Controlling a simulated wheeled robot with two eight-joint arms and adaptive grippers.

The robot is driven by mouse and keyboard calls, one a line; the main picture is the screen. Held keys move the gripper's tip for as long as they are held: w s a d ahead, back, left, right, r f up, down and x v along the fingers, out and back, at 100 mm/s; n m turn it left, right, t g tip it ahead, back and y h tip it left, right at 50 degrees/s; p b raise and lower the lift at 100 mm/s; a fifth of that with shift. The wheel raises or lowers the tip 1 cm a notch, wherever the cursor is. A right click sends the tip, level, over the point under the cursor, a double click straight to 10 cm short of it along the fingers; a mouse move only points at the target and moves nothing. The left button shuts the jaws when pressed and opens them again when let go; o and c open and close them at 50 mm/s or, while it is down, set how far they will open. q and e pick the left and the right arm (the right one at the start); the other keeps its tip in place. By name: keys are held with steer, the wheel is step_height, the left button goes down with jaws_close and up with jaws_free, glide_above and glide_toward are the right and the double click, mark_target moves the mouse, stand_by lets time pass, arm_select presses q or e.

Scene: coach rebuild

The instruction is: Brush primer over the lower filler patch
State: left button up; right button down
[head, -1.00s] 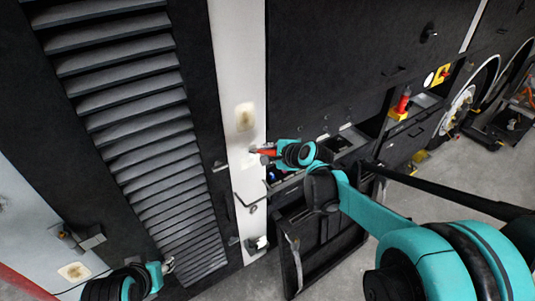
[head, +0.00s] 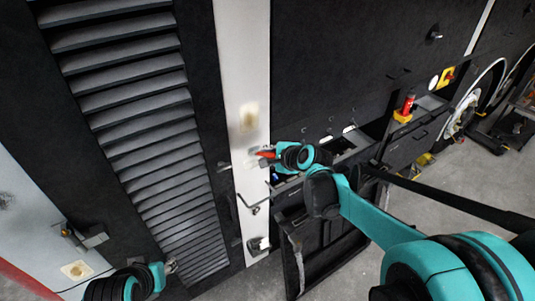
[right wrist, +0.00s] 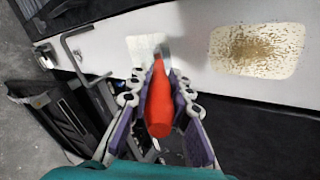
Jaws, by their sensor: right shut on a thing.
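My right gripper (head: 268,157) is shut on a brush with a red handle (right wrist: 160,98), in front of the white strip (head: 240,70). In the right wrist view the brush's tip end overlaps the edge of a smooth, pale lower patch (right wrist: 142,46); I cannot tell if it touches. In the head view the gripper and brush largely hide that patch. The upper filler patch (head: 249,116) is beige, and in the right wrist view (right wrist: 255,50) it has brown speckles. My left gripper (head: 169,266) is low by the louvres; its jaw opening is unclear.
A bent black hook (head: 254,205) sticks out of the strip below the brush. A louvred panel (head: 140,130) lies left. An open black hatch (head: 320,250) hangs below my right arm. Another beige patch (head: 76,270) is at lower left. A red object (head: 407,104) stands in a bay at right.

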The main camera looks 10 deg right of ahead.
steer(key=shift+f+b, duration=3.45)
steer(key=shift+f, duration=0.9)
step_height(320, 180, up, 11)
steer(key=a+p, duration=0.1)
steer(key=p, duration=0.7)
steer(key=shift+s+a, duration=0.2)
steer(key=shift+r, duration=0.1)
steer(key=shift+s+d, duration=0.2)
steer(key=shift+s, duration=0.35)
steer(key=shift+s+d+p, duration=0.2)
steer(key=shift+s+d, duration=0.05)
steer(key=shift+s, duration=0.5)
steer(key=shift+s+d+p, duration=0.25)
steer(key=shift+s+d, duration=0.05)
steer(key=shift+s, duration=0.5)
steer(key=shift+s+d+p, duration=0.2)
steer(key=shift+s+d, duration=0.05)
steer(key=shift+s, duration=0.6)
